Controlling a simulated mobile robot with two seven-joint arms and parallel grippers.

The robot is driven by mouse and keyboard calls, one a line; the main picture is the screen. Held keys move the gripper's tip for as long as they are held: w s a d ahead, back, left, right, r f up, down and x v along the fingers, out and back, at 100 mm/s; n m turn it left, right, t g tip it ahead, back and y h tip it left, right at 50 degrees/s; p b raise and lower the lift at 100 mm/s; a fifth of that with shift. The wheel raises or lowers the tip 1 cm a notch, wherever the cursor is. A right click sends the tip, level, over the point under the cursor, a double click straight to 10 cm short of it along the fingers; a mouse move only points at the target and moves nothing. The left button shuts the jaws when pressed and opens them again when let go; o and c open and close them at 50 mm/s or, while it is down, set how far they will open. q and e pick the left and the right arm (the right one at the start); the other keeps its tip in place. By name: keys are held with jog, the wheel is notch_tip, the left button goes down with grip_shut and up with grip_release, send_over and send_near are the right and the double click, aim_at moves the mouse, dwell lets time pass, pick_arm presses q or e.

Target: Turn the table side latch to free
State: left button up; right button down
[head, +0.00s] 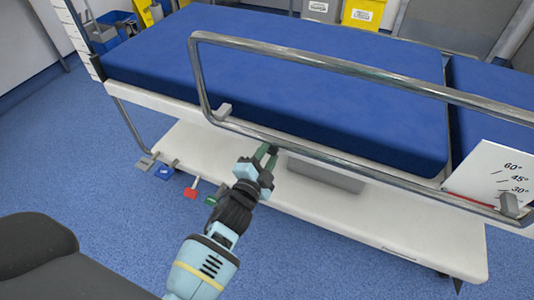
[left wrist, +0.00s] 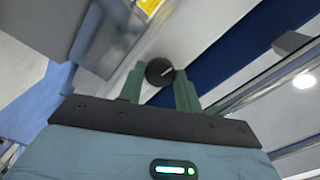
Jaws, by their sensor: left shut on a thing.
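The table side latch (left wrist: 160,71) is a dark round knob with a pale line across its face, seen in the left wrist view. The line runs slanted. My left gripper (left wrist: 159,88) has its two green fingers on either side of the knob and is shut on it. In the head view my left gripper (head: 267,155) reaches the table's near side, below the side rail; the knob is mostly hidden there by the fingers. My right gripper is not in view.
A metal side rail (head: 320,60) runs along the operating table's blue mattress (head: 290,95). A white angle plate (head: 495,170) stands at the right. Coloured pedals, including a red one (head: 190,193), are low at left. Blue floor at left is clear.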

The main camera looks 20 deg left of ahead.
pick_arm(q)
jog(key=shift+n, duration=0.9)
jog(key=shift+p, duration=0.3)
jog(key=o, duration=1)
jog(key=shift+c, duration=0.2)
jog(key=shift+s, duration=0.1)
jog(key=shift+s, duration=0.3)
jog(key=s+p, duration=0.1)
jog(key=s, duration=0.6)
jog(key=shift+a+p, duration=0.15)
jog(key=shift+p, duration=0.2)
